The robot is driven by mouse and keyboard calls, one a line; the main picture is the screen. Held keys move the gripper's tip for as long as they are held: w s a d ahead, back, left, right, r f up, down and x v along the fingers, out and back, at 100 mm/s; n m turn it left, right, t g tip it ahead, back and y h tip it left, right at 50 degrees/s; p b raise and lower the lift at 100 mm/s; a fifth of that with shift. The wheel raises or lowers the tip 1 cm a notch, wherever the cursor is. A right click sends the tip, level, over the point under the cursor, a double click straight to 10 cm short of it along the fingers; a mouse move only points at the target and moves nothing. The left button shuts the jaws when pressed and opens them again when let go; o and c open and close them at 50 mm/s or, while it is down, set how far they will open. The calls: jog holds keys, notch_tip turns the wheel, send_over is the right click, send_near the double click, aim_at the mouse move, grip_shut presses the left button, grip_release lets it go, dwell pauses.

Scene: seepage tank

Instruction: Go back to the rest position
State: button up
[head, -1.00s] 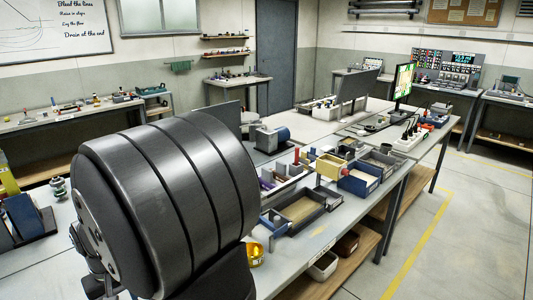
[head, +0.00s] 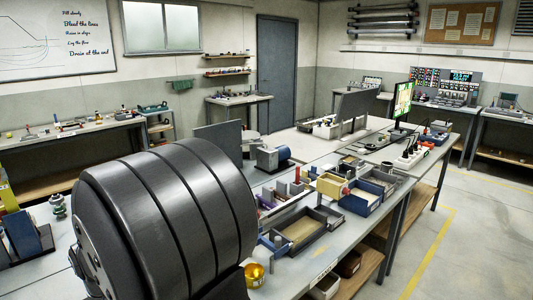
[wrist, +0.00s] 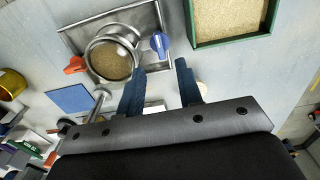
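My gripper (wrist: 160,70) shows in the wrist view with two dark blue fingers apart and nothing held between them. It is above a pale bench top. Beyond the left finger is a round metal vessel with sandy filling (wrist: 110,58), on a metal tray, with a blue knob (wrist: 159,43) and an orange knob (wrist: 75,65) beside it. A green-rimmed tray of sand (wrist: 238,40) lies at the upper right. In the head view, a large dark ribbed part of my arm fills the lower left and hides the bench behind it. My fingers are not visible there.
A blue square (wrist: 69,98) lies left of the gripper. In the head view, a yellow cup (head: 255,275), grey sand tray (head: 300,231) and blue bin (head: 362,200) stand on the bench right of my arm. The floor at right (head: 480,240) is clear.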

notch_tip(320, 180, down, 7)
jog(key=shift+f, duration=0.1)
jog(key=shift+m, duration=0.3)
jog(key=m, duration=0.4)
jog(key=shift+m, duration=0.4)
jog(key=m, duration=0.5)
